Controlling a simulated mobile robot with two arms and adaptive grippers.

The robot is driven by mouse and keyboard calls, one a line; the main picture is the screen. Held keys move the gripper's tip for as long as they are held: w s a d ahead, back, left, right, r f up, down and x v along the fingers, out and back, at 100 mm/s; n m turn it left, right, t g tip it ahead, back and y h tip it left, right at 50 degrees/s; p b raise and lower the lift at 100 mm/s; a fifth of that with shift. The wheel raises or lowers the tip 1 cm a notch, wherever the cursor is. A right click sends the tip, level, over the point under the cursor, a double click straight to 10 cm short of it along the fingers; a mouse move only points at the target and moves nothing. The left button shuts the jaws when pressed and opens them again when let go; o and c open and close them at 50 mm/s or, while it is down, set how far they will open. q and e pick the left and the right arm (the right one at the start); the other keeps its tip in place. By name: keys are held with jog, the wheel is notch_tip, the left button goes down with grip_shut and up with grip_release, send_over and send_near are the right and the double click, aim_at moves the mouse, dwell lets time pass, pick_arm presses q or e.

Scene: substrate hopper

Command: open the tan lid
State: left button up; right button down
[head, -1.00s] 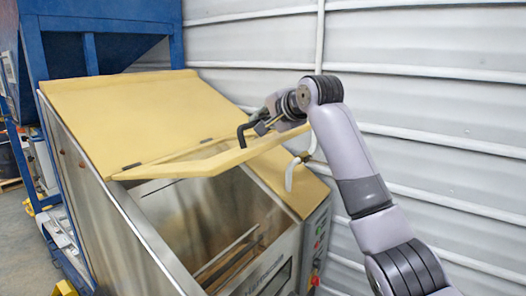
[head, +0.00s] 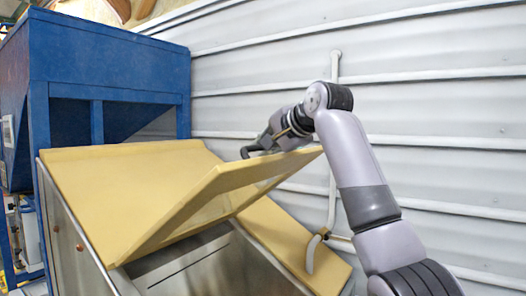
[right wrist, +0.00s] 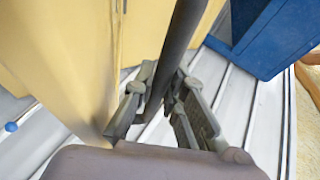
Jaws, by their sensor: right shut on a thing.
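The tan lid (head: 190,222) of the metal hopper is raised at a steep angle above the opening, with its free edge up toward the right. My right gripper (head: 270,143) is at that raised edge, shut on the lid's dark bar handle. In the right wrist view, the handle (right wrist: 182,38) runs between the fingers of the gripper (right wrist: 160,108), and the tan panel (right wrist: 65,60) is close on the left. The exact finger contact is partly hidden. My left gripper is not in view.
The hopper's fixed tan top (head: 110,185) slopes behind the lid. A blue frame (head: 110,65) stands at the back left. A white corrugated wall (head: 430,120) is close behind and to the right. A pale bent pipe (head: 311,252) is near the hopper's right side.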

jog(key=c, duration=1.6)
grip_release()
jog(key=v, duration=1.1)
jog(key=shift+s+d+r, duration=0.2)
jog(key=shift+s, duration=0.1)
jog(key=shift+f, duration=0.1)
